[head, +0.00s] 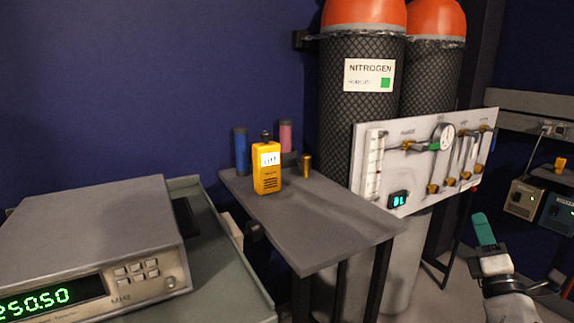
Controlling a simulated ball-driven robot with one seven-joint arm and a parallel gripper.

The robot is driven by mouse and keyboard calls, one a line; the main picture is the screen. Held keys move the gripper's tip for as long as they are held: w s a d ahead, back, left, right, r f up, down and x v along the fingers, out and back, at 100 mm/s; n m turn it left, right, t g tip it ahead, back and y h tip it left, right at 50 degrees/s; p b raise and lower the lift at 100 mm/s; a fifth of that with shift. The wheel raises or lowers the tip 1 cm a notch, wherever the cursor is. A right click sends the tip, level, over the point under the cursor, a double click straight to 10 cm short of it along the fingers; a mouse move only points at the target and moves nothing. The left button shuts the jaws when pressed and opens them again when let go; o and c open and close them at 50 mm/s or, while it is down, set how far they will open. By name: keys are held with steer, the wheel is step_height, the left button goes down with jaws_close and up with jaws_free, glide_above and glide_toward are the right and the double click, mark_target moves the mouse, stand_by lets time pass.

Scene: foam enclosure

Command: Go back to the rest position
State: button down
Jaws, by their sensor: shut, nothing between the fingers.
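My gripper (484,230) is at the lower right in the head view, with teal fingers pointing up. The fingers are together, shut with nothing held. It is in the air, to the right of the small grey table and below the white gas panel, apart from both. My grey-white wrist shows beneath it and runs off the bottom edge. The rest of my arm is out of view.
A grey table (335,222) holds a yellow handheld meter (267,178), a brass cylinder (306,166), and blue (241,152) and pink (285,136) cylinders. A white gas panel (407,170) fronts nitrogen bottles (345,110). A bench instrument (95,245) is at left. Small boxes (523,200) stand right.

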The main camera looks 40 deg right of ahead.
steer(key=w+a+f+m+g+y, duration=0.4)
steer(key=a+f+m, duration=0.3)
steer(key=f, duration=0.4)
steer(key=w+a+f+m+g+y, duration=0.3)
steer(key=w+a+f+m+y, duration=0.25)
steer(key=f, duration=0.65)
steer(key=s+a+f+m+g+y, duration=0.1)
steer(key=s+a+f+g+y, duration=0.2)
steer(key=a, duration=0.6)
steer(key=s+a+f+m+g+y, duration=0.1)
steer(key=s+a+f+g+y, duration=0.15)
steer(key=s+a+f, duration=0.4)
steer(key=s+a+f+g+y, duration=0.2)
steer(key=s+a+y, duration=0.1)
steer(key=a, duration=0.7)
step_height(320, 180, up, 32)
steer(key=p, duration=3.2)
steer(key=shift+w+d, duration=0.15)
steer(key=shift+w, duration=0.2)
